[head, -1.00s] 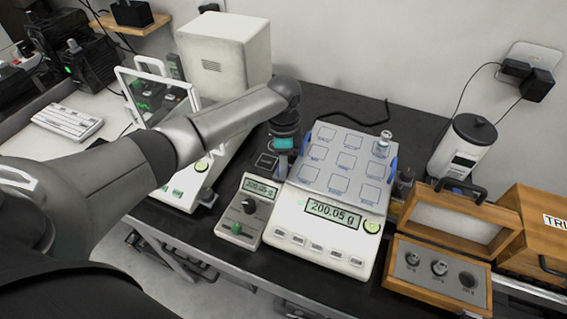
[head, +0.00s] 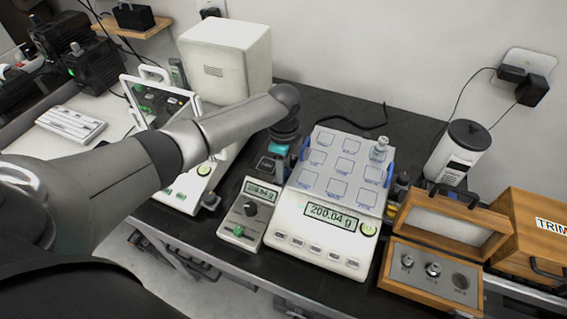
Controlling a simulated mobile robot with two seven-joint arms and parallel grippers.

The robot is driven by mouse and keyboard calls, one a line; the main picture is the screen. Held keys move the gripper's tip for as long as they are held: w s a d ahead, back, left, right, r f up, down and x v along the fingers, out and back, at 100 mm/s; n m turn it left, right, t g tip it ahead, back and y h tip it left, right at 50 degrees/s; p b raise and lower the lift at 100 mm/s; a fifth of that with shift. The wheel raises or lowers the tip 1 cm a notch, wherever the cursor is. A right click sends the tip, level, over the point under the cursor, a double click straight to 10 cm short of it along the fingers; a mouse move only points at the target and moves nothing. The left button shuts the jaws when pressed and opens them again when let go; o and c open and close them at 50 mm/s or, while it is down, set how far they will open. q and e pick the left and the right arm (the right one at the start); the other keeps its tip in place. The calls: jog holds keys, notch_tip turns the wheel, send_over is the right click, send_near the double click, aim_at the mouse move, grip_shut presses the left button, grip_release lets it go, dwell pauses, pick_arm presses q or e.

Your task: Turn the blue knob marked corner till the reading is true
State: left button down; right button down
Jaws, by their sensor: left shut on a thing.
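The balance (head: 322,238) stands on the black bench, and its display (head: 331,217) reads 200.04 g. A small metal weight (head: 378,150) stands at the far right corner of its marked grid plate (head: 338,175). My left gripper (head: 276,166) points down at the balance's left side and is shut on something. Its fingertips and the blue knob they are at are mostly hidden by the gripper itself, so the knob's marking cannot be read. My right gripper is not in view.
A small box (head: 243,222) with its own display, dark knob and green control stands left of the balance. An open wooden weight case (head: 433,275) stands at the right.

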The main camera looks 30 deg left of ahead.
pick_arm(q)
jog(key=shift+m+p, duration=0.45)
jog(key=shift+m, duration=0.75)
jog(key=shift+m+p, duration=0.3)
jog(key=shift+m, duration=0.9)
jog(key=c, duration=0.7)
grip_release()
jog(key=shift+c, duration=0.2)
jog(key=shift+r, duration=0.1)
notch_tip(320, 180, up, 15)
jog(key=p, duration=0.2)
